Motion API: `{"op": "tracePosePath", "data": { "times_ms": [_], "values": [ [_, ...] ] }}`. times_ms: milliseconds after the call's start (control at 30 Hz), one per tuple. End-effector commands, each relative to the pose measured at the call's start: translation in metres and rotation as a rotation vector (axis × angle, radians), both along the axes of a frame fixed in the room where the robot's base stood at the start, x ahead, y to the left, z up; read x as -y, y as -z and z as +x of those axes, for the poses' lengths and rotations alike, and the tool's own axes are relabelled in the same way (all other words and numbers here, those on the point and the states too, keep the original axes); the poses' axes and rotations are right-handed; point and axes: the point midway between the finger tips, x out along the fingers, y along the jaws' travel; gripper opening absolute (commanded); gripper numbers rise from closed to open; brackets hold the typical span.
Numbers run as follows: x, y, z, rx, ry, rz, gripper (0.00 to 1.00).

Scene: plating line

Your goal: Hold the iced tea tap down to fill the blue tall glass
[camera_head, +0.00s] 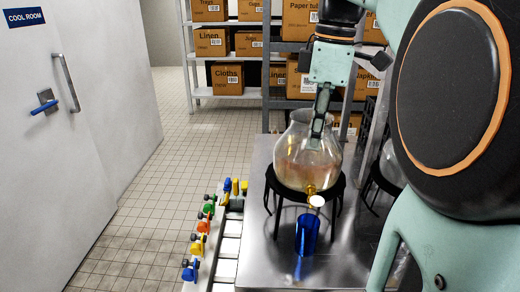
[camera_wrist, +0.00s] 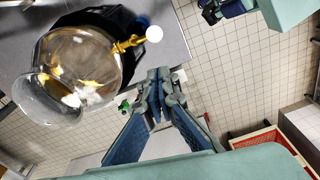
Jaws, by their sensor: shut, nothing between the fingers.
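A round glass dispenser (camera_head: 290,165) with a little reddish-brown liquid stands on a black stand (camera_head: 279,188). Its brass tap (camera_head: 311,189) has a white round end (camera_head: 316,201). The blue tall glass (camera_head: 306,236) stands upright on the counter below the tap; I cannot see its contents. My gripper (camera_head: 317,135) is shut and points down, overlapping the dispenser's upper part in the head view. In the wrist view, my gripper (camera_wrist: 158,76) is empty, apart from the brass tap (camera_wrist: 128,44) and its white end (camera_wrist: 154,33). The dispenser (camera_wrist: 75,68) lies to its left there.
A second glass dispenser (camera_head: 392,168) is partly hidden behind my arm. The steel counter (camera_head: 258,265) is bare around the glass. Several coloured handles (camera_head: 203,226) line the left side. Boxed shelves (camera_head: 227,97) stand behind. A red crate (camera_wrist: 262,138) shows in the wrist view.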

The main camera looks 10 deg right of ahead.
Motion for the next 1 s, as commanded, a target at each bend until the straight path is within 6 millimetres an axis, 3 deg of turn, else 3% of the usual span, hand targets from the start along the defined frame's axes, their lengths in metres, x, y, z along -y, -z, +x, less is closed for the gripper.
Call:
{"op": "tracePosePath", "data": {
  "times_ms": [200,667,867,1000],
  "values": [
    [0.019,-0.012,-0.010,-0.025,-0.142,-0.060,0.00],
    [0.021,-0.012,-0.012,-0.030,-0.168,-0.069,0.00],
    [0.021,0.008,-0.013,-0.033,-0.166,-0.068,0.00],
    [0.021,0.035,-0.013,-0.033,-0.165,-0.068,0.00]
  ]
}}
